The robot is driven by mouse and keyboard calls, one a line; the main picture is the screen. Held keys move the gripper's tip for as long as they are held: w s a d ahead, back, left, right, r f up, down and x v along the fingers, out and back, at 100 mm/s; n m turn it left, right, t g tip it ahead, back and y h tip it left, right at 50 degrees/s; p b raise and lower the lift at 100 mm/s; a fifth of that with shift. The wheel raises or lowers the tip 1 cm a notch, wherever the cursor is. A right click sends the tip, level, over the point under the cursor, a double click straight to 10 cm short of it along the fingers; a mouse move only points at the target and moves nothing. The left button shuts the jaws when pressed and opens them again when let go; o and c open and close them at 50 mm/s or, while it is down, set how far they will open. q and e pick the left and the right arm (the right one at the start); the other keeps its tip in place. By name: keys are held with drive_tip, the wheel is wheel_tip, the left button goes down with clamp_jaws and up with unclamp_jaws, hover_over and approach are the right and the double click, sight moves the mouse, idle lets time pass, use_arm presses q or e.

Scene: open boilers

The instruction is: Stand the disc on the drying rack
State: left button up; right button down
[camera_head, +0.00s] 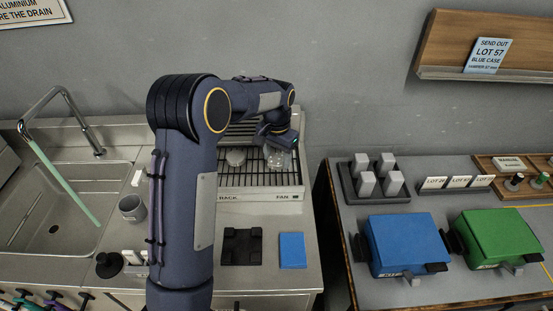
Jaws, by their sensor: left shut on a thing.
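The drying rack (262,192) is a steel tray with dark wire bars on the counter behind my left arm. My left gripper (284,147) is over the right back part of the rack, pointing down. It is shut on a pale, see-through thing that looks like the disc (284,157); its edges are hard to make out, and I cannot tell whether it touches the bars. My arm hides the rack's left side. My right gripper is not in view.
A sink (62,205) with a tap and green hose is at left, a grey cup (132,208) beside it. A black holder (242,246) and blue pad (292,250) lie in front of the rack. Blue (408,243) and green (497,237) cases stand on the right bench.

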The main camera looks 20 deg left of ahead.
use_arm(q)
drive_tip(key=shift+f, duration=1.05)
drive_tip(key=shift+f, duration=0.15)
drive_tip(key=o, duration=1)
drive_tip(key=shift+o, duration=0.2)
